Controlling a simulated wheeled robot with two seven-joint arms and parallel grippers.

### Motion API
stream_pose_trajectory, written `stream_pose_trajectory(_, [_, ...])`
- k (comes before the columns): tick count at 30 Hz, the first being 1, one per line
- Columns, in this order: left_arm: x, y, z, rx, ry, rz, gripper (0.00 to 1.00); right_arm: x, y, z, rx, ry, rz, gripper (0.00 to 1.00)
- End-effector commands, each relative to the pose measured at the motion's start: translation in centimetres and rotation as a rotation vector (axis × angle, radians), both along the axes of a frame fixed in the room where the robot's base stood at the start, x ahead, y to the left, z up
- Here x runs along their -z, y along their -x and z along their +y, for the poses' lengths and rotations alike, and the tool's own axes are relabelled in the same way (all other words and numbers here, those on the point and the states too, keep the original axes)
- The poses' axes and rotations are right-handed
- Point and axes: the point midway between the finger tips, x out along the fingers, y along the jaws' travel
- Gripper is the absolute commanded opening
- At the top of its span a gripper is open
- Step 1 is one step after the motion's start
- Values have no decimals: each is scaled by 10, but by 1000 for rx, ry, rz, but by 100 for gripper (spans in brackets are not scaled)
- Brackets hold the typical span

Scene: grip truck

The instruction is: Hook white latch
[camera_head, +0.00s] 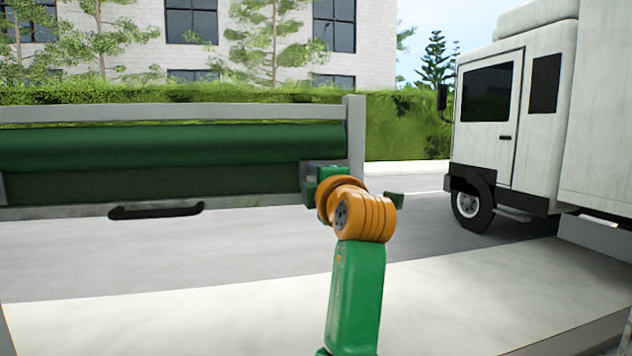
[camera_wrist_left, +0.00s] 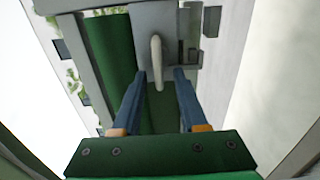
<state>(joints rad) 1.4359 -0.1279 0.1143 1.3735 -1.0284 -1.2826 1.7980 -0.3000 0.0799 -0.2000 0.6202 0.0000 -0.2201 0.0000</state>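The white latch (camera_wrist_left: 156,55) is a pale, slim handle on a grey plate (camera_wrist_left: 182,25) in the left wrist view. My left gripper (camera_wrist_left: 160,74) has its two blue fingers apart, and the lower end of the latch shows between their tips. I see no finger touching it. In the head view my left gripper (camera_head: 330,182) is at the right end of the green and grey panel (camera_head: 180,147), by the grey corner plate (camera_head: 318,166). My wrist hides the fingers and the latch there. My right gripper is in neither view.
A grey post (camera_head: 355,135) stands at the panel's right end, close to my gripper. A black handle (camera_head: 156,210) hangs under the panel. A white truck (camera_head: 520,130) stands on the right. Open road lies between the panel and the truck.

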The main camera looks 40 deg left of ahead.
Motion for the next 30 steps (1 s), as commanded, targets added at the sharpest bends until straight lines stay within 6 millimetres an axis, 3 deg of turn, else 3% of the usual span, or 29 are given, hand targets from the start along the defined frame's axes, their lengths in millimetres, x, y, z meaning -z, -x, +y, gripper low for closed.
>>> stream_pose_trajectory(5, [1, 1, -2, 1, -1, -1, 42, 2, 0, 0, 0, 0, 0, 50])
stream_pose_trajectory(12, [5, 32, -39, 5, 0, -4, 42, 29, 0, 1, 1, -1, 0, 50])
stream_pose_trajectory(16, [3, 44, -51, 1, -1, -1, 42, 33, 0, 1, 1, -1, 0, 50])
stream_pose_trajectory(30, [2, 44, -54, 2, -7, 10, 42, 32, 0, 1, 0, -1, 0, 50])
